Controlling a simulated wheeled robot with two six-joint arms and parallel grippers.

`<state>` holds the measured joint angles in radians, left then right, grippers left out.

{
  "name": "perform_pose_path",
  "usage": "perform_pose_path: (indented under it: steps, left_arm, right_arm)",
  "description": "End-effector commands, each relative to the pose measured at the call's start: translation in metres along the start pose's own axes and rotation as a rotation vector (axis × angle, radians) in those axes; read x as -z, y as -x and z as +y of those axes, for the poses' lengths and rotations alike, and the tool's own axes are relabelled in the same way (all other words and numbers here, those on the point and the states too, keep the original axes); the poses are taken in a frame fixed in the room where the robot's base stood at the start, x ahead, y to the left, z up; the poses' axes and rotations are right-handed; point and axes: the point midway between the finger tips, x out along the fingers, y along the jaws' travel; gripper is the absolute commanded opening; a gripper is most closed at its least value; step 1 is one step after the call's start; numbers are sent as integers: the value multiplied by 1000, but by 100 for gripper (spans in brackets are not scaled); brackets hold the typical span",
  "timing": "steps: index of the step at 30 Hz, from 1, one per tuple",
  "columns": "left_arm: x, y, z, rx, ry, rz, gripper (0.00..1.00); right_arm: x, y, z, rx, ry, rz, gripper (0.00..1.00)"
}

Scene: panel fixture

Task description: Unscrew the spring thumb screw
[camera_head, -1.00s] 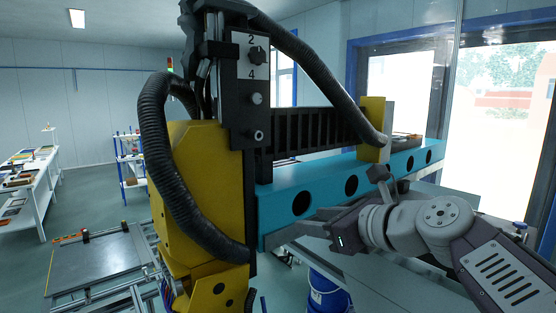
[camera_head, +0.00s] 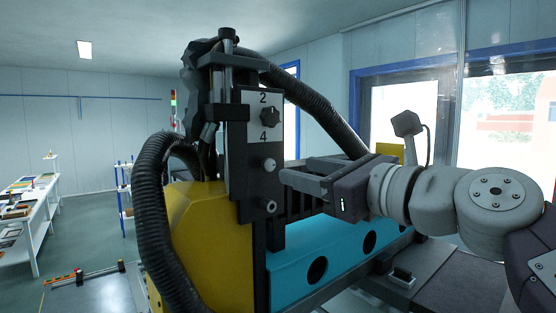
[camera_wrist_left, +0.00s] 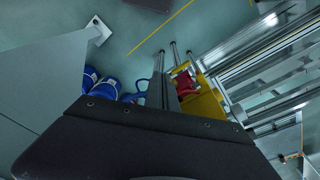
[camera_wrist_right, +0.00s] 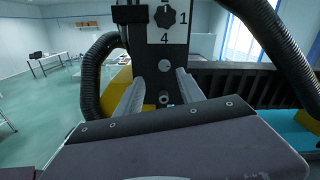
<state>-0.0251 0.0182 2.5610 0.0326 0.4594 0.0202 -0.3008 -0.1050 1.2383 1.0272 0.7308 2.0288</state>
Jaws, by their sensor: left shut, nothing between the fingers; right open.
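A dark panel (camera_head: 253,150) on the machine carries two small round metal knobs, an upper one (camera_head: 268,164) and a lower one (camera_head: 270,206). I cannot tell which is the spring thumb screw. My right gripper (camera_head: 286,180) is open just right of the panel, at a height between the knobs. In the right wrist view the upper knob (camera_wrist_right: 164,65) and the lower knob (camera_wrist_right: 163,98) appear between the spread fingers, with nothing gripped. My left gripper (camera_wrist_left: 162,85) is shut and empty above the floor in the left wrist view, away from the panel.
A black star knob (camera_head: 270,117) with numbers around it sits above the round knobs. A ribbed black hose (camera_head: 155,225) loops left of the panel, and another (camera_head: 318,105) runs at its right. A teal beam (camera_head: 340,250) lies below my right gripper.

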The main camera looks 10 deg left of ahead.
Motion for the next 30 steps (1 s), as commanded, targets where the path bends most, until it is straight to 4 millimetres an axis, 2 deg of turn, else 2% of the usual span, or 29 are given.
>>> perform_pose_path:
  steps: [3,9,14,21,26,30]
  left_arm:
    - [2,17,0,0,0,1,0]
    - [4,32,1,0,0,1,0]
    - [4,36,1,0,0,1,0]
    - [4,35,1,0,0,1,0]
    - [4,35,1,0,0,1,0]
    - [4,35,1,0,0,1,0]
  right_arm:
    - [-4,-28,0,-6,-5,5,45]
    - [-2,-64,0,-3,-3,5,45]
    - [0,-77,0,-1,-1,3,45]
    - [1,-78,0,1,-1,3,45]
    - [1,-78,0,0,-1,3,1]
    - [2,-78,0,1,-1,4,0]
